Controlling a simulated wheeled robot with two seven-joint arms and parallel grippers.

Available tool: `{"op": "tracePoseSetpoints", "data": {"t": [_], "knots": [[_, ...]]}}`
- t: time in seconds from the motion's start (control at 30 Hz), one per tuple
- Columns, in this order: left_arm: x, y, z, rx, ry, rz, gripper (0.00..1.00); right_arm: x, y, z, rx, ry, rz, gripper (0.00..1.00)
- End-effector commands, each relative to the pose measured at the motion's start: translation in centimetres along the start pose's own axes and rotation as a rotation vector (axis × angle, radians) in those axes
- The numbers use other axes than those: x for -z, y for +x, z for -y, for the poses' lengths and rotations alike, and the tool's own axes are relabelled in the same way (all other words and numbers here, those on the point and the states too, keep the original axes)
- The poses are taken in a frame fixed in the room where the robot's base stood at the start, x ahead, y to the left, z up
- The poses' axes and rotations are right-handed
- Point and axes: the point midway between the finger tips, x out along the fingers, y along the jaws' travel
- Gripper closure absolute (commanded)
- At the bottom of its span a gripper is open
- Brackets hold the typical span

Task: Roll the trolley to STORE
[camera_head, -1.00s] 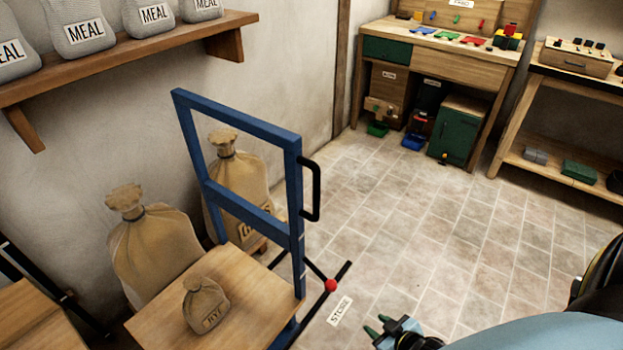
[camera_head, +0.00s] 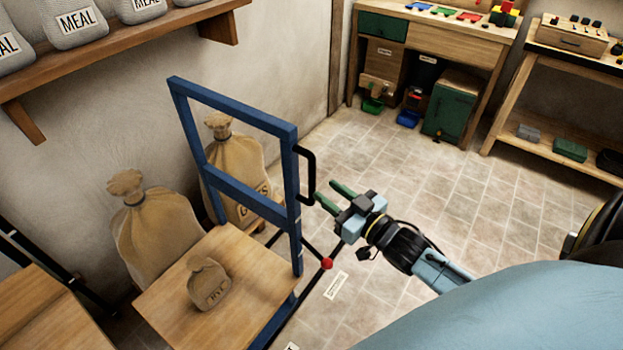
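The trolley has a blue upright frame (camera_head: 232,122), a wooden deck (camera_head: 170,312) and a black handle (camera_head: 308,178) on the frame's right post. A small tied sack marked RYE (camera_head: 209,284) stands on the deck. A red knob (camera_head: 327,264) shows on a dark rod low beside the frame. A white floor label (camera_head: 335,286) lies just right of the trolley; it read STORE in the earlier frame. My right gripper (camera_head: 325,189) is open and empty, its green fingers apart, close to the right of the handle. I cannot tell whether they touch. My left gripper is out of view.
Two large sacks (camera_head: 155,238) (camera_head: 236,170) stand between trolley and wall. A wooden shelf (camera_head: 115,55) with MEAL sacks hangs above. A workbench (camera_head: 440,56) and a rack (camera_head: 575,88) stand at the back. The tiled floor (camera_head: 440,200) between is clear.

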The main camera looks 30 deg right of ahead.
Motion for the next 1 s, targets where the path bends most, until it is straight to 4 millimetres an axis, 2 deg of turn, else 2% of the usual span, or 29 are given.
{"op": "tracePoseSetpoints", "data": {"t": [0.1, 0.33, 0.5, 0.77, 0.8, 1.0], "knots": [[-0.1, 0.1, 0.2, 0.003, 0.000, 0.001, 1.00, 0.1, 2.4, 0.0, 0.000, -0.001, -0.002, 0.65], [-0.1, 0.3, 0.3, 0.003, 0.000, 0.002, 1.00, 0.0, 5.5, 0.0, 0.000, 0.000, 0.000, 0.65], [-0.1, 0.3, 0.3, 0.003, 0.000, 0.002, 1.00, 0.0, 6.4, 0.0, 0.000, 0.000, 0.001, 0.65], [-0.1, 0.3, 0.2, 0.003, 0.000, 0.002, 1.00, -0.1, 6.5, 0.0, 0.000, 0.000, 0.002, 0.65], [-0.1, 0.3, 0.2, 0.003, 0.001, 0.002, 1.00, -0.1, 6.5, 0.0, 0.000, 0.000, 0.002, 0.66], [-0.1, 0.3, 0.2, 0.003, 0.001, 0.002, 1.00, -0.1, 6.5, 0.0, 0.000, 0.000, 0.002, 0.92]]}}
